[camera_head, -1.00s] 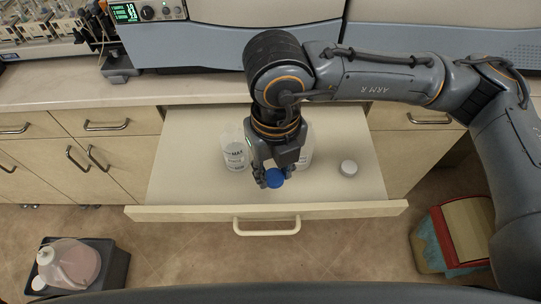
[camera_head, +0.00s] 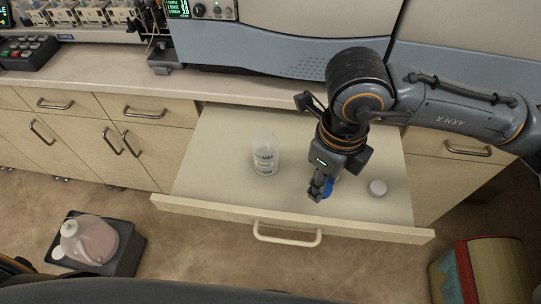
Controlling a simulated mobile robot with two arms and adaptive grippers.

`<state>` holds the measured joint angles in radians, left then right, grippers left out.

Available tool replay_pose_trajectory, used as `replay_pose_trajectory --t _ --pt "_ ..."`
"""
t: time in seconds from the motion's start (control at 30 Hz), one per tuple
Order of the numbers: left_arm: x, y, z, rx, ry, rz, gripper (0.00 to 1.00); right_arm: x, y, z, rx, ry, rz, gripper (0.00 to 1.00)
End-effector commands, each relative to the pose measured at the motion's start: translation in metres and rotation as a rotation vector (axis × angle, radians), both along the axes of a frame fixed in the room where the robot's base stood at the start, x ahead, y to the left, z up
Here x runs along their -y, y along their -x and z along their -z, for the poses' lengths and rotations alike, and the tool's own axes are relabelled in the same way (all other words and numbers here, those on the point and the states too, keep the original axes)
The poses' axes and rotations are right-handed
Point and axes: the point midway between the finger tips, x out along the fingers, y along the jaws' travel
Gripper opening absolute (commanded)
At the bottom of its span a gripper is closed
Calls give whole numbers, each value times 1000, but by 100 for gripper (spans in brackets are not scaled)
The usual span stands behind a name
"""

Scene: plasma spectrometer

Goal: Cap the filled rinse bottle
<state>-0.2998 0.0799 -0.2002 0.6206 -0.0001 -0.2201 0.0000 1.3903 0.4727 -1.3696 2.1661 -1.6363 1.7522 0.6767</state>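A clear, labelled bottle (camera_head: 265,156) stands upright and open-topped in the drawer, left of the gripper. The second bottle seen earlier is hidden behind the gripper, so I cannot tell whether the cap touches it. My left gripper is out of view.
The drawer (camera_head: 220,165) is pulled out below the bench. A jug of pinkish liquid (camera_head: 93,240) stands in a black tray (camera_head: 128,258) on the floor.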

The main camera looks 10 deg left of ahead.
Motion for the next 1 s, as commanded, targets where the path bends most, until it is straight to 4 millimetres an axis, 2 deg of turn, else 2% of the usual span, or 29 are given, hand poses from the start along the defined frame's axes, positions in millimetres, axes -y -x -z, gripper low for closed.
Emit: replay_pose_trajectory --t 0.3,0.7,0.9,1.0 --pt "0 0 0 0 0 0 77 49 -15 15 2 -5 -727 22" --pt "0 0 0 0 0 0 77 109 -23 32 7 -5 -1645 22" --pt "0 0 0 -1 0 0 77 130 -23 37 8 -3 -1983 22" --pt "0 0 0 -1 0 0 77 136 -23 38 8 -2 -2082 22"
